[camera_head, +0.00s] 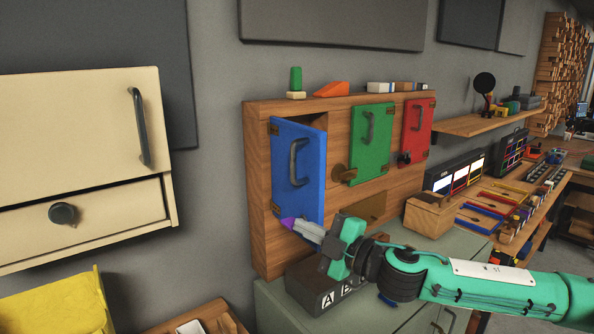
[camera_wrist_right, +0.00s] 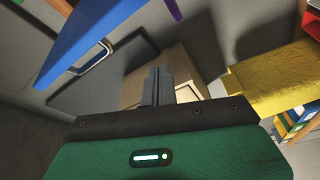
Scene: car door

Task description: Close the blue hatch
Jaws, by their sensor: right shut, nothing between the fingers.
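The blue hatch (camera_head: 312,172) is on the left of the wooden cabinet (camera_head: 258,190), with hinges on its left edge and a dark handle (camera_head: 293,163). It stands ajar, its right edge swung out and a dark gap showing at its top right. In the right wrist view the blue hatch (camera_wrist_right: 85,38) crosses the upper left. My right gripper (camera_head: 300,228) is shut and empty at the hatch's lower edge; I cannot tell whether it touches. Its fingers also show in the wrist view (camera_wrist_right: 157,85). A small purple piece (camera_head: 287,222) shows at the fingertips. My left gripper is out of view.
A green hatch (camera_head: 372,145) and a red hatch (camera_head: 418,128) sit right of the blue one. A dark lettered box (camera_head: 318,297) lies below my gripper. A cream cupboard (camera_head: 70,130) and a yellow bin (camera_head: 60,305) stand at the left.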

